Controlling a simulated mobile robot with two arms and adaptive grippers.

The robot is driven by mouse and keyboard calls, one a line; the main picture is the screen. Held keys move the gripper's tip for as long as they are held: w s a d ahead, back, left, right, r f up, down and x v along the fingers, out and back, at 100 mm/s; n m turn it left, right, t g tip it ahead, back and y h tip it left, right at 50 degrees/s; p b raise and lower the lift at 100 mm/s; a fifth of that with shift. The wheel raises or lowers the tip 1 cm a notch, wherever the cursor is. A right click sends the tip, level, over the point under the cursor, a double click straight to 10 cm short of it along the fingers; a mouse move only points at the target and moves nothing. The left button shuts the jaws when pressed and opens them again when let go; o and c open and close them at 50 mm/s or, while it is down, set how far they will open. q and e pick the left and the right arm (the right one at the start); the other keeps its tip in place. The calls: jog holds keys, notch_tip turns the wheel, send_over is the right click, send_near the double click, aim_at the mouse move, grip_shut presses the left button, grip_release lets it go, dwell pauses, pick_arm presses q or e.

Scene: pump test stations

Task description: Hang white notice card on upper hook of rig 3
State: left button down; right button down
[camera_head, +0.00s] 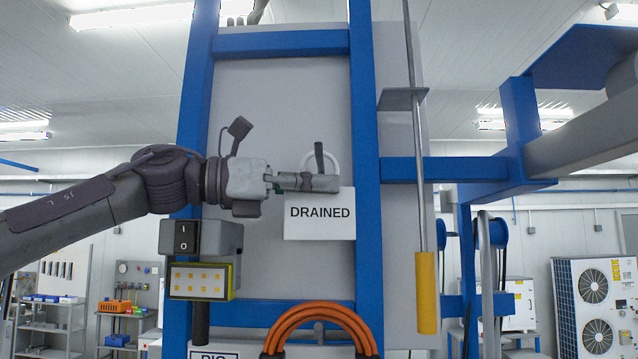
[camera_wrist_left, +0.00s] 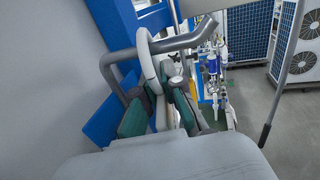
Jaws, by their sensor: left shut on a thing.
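The white notice card (camera_head: 319,227), reading DRAINED, is upright against the grey panel in the head view. Its white loop (camera_head: 334,160) also shows in the left wrist view (camera_wrist_left: 144,45). My left gripper (camera_head: 325,183) is shut on the loop just above the card; its green-padded fingers (camera_wrist_left: 158,115) pinch it in the wrist view. The dark upper hook (camera_head: 319,158) shows at the loop, and its bent grey bar (camera_wrist_left: 185,40) crosses the loop in the wrist view. The loop appears to be around the bar, but I cannot tell whether it rests there. My right gripper is not in view.
Blue uprights (camera_head: 364,120) frame the panel. A switch box (camera_head: 200,238) with a yellow-edged lamp (camera_head: 201,281) sits left below my arm. Orange hoses (camera_head: 320,312) hang below the card. A yellow-handled rod (camera_head: 426,290) hangs at right. The rig number is not readable.

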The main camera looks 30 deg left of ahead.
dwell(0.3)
pick_arm(q)
jog(key=c, duration=1.2)
grip_release()
jog(key=shift+s, duration=0.1)
jog(key=v, duration=1.2)
